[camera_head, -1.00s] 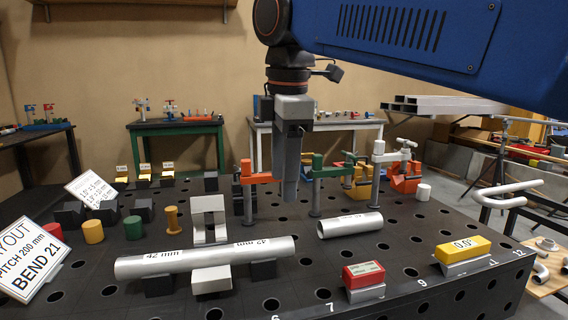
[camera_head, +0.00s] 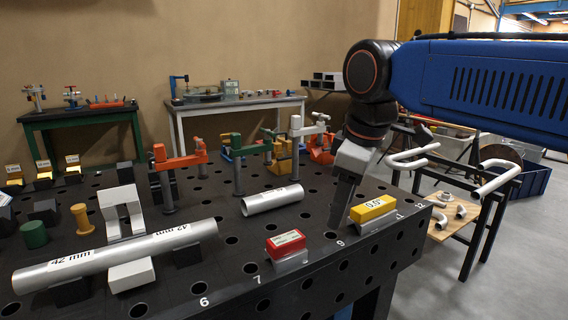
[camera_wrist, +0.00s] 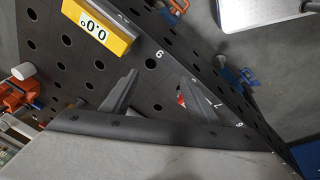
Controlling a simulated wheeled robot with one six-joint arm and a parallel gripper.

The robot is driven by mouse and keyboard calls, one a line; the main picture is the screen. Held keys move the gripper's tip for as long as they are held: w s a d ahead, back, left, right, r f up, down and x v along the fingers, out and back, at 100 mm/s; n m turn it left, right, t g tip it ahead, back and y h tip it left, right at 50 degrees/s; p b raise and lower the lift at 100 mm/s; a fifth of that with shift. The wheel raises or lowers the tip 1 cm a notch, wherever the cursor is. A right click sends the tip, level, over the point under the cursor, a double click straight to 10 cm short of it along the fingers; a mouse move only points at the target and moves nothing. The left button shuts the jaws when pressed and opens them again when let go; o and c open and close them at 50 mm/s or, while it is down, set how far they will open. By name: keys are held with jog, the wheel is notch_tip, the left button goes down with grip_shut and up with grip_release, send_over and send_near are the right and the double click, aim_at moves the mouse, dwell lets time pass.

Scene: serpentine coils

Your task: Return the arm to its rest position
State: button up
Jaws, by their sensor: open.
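My gripper (camera_head: 342,222) points down above the right front part of the black perforated table (camera_head: 230,270). It is open and empty; in the wrist view its two fingers (camera_wrist: 160,82) stand apart with bare table between them. In the head view the fingers appear just left of the yellow box reading 0.0° (camera_head: 373,208). That box also shows at the top of the wrist view (camera_wrist: 98,28). My blue arm link comes in from the right. I cannot tell the exact height of the fingertips.
A red box (camera_head: 286,244) sits left of my gripper. A long 42 mm tube (camera_head: 120,255) lies on supports, and a short tube (camera_head: 272,200) lies behind. Orange (camera_head: 180,161) and green (camera_head: 238,150) clamps stand farther back. A wooden stand with bent pipes (camera_head: 462,232) is right.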

jog(key=s+d+f+m, duration=0.4)
jog(key=d+f, duration=0.2)
jog(key=f, duration=0.1)
jog(key=s+d+f+m+t, duration=0.1)
jog(key=s+d+f+m, duration=0.3)
jog(key=d+f, duration=0.2)
jog(key=s+d+f+m+h, duration=0.1)
jog(key=s+d+f+m, duration=0.3)
jog(key=f, duration=0.4)
jog(key=shift+s+d+f+m+t, duration=0.2)
jog(key=shift+d+f+m+t, duration=0.15)
jog(key=shift+d, duration=0.55)
jog(key=shift+r, duration=0.15)
